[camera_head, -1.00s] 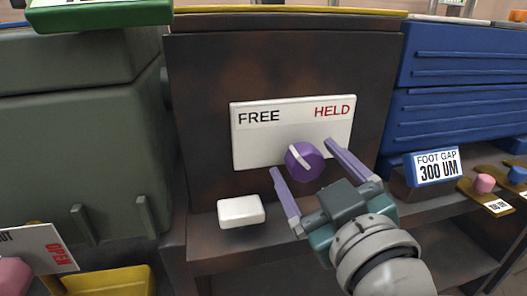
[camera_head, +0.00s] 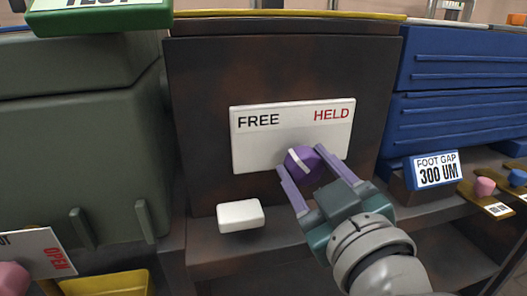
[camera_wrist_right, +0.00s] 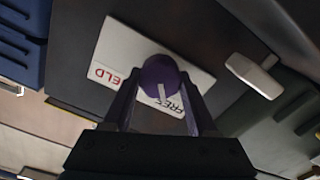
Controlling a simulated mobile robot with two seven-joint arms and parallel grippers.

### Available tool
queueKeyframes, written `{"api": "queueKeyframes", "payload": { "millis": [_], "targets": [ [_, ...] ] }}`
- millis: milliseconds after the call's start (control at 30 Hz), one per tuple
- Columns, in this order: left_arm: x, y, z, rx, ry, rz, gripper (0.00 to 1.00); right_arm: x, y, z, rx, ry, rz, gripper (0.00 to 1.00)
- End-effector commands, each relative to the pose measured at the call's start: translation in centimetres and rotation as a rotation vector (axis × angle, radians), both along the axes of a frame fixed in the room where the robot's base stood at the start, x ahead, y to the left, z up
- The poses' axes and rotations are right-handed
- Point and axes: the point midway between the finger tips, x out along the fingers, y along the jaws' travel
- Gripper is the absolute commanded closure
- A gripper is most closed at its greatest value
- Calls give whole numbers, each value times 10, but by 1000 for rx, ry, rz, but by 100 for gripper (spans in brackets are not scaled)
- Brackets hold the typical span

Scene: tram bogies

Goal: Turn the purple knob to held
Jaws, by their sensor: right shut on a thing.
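The purple knob (camera_head: 304,166) sits at the lower edge of a white plate (camera_head: 255,148) marked FREE in black at left and HELD in red at right. Its white pointer line slants up and left, toward the FREE side. My right gripper (camera_head: 301,159) is shut on the knob, one purple finger on each side of it. The wrist view shows the knob (camera_wrist_right: 158,72) between the dark fingertips, with the plate behind and part of its lettering covered. My left gripper is not in view.
A grey-green housing (camera_head: 75,140) stands at left, a blue ribbed one (camera_head: 455,115) at right.

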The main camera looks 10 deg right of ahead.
Motion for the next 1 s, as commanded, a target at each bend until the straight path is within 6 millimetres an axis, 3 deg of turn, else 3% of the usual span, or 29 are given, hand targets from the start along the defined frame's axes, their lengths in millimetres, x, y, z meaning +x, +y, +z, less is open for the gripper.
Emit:
{"api": "queueKeyframes", "payload": {
  "millis": [100, 467, 1000],
  "targets": [
    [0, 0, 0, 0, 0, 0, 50, 0, 0, 0, 0, 0, 0, 98],
    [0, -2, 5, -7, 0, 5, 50, 0, 0, 2, 56, 1, 0, 98],
    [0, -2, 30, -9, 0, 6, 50, 0, -1, 2, 498, 17, 1, 98]
  ]
}}
